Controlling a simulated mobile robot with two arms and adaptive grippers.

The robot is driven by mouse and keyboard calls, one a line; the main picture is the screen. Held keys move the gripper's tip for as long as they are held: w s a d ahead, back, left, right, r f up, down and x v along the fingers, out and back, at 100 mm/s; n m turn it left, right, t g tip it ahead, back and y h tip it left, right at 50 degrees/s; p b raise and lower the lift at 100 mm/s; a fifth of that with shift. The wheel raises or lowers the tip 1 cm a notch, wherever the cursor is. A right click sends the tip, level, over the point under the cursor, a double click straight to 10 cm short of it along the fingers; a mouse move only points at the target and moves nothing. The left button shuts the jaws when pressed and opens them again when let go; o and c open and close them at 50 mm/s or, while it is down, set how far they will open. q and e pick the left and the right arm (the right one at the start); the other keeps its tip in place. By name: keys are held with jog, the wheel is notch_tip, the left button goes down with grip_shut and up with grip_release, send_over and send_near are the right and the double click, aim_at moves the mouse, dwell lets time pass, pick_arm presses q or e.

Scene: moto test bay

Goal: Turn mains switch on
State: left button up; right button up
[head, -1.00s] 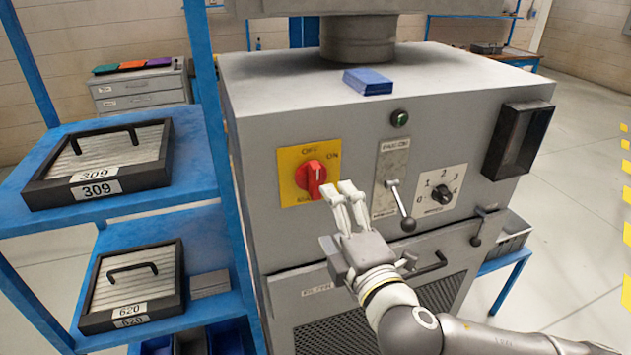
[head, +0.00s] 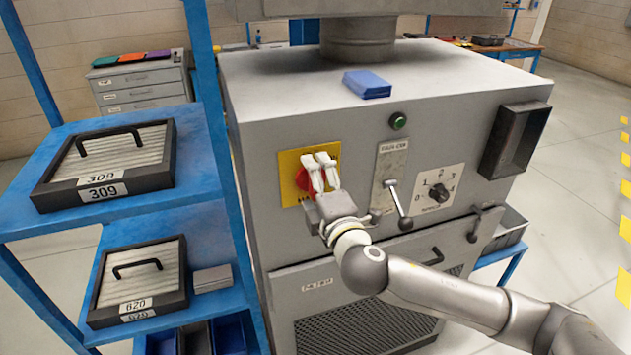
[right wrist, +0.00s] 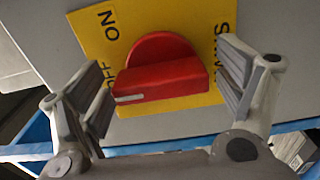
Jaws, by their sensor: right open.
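The mains switch is a red rotary knob (right wrist: 160,78) on a yellow plate (right wrist: 128,22) marked OFF and ON. It is on the front of the grey machine, and in the head view the knob (head: 301,180) is partly hidden behind my right gripper (head: 318,165). In the right wrist view my right gripper (right wrist: 165,90) is open, with one finger on each side of the knob's bar. Whether a finger touches the knob I cannot tell. The white mark on the bar is at its left end in the wrist view, near the word OFF. My left gripper is not in view.
Right of the switch are a lever (head: 399,205), a small selector dial (head: 439,193) and a green button (head: 398,122). A blue box (head: 367,83) lies on the machine's top. A blue shelf (head: 205,110) with lidded trays stands close on the left.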

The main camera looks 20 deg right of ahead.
jog(key=shift+c, duration=0.4)
jog(key=c, duration=0.9)
jog(key=shift+c, duration=0.2)
